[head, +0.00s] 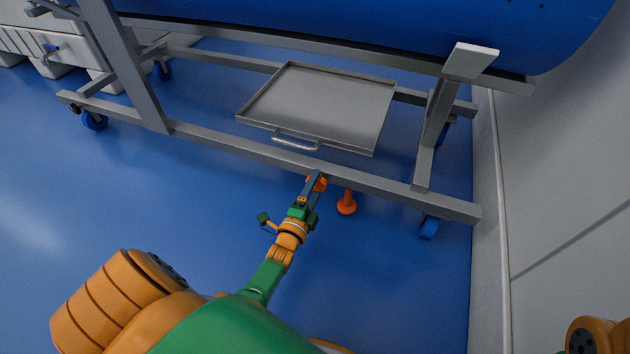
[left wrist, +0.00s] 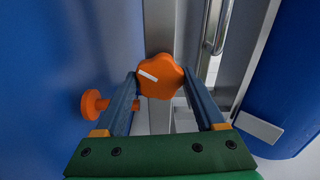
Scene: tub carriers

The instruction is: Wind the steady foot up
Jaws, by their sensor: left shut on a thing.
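The steady foot (head: 347,204) is an orange stem with a round pad, below the front rail of the grey carrier frame. Its pad looks close to the floor; I cannot tell whether it touches. In the left wrist view the foot (left wrist: 95,104) shows at the left, partly behind a finger. An orange lobed knob (left wrist: 160,76) with a white mark sits between the fingers of my left gripper (left wrist: 165,84). In the head view the left gripper (head: 315,182) is at the front rail, just left of the foot, shut on the knob. My right gripper is not in view.
The carrier's front rail (head: 240,153) runs across ahead, with blue castors (head: 429,227) at its ends. A grey tray (head: 320,105) with a handle lies above the rail, under a big blue tub (head: 380,25). A wall (head: 560,200) stands at the right. Floor at left is clear.

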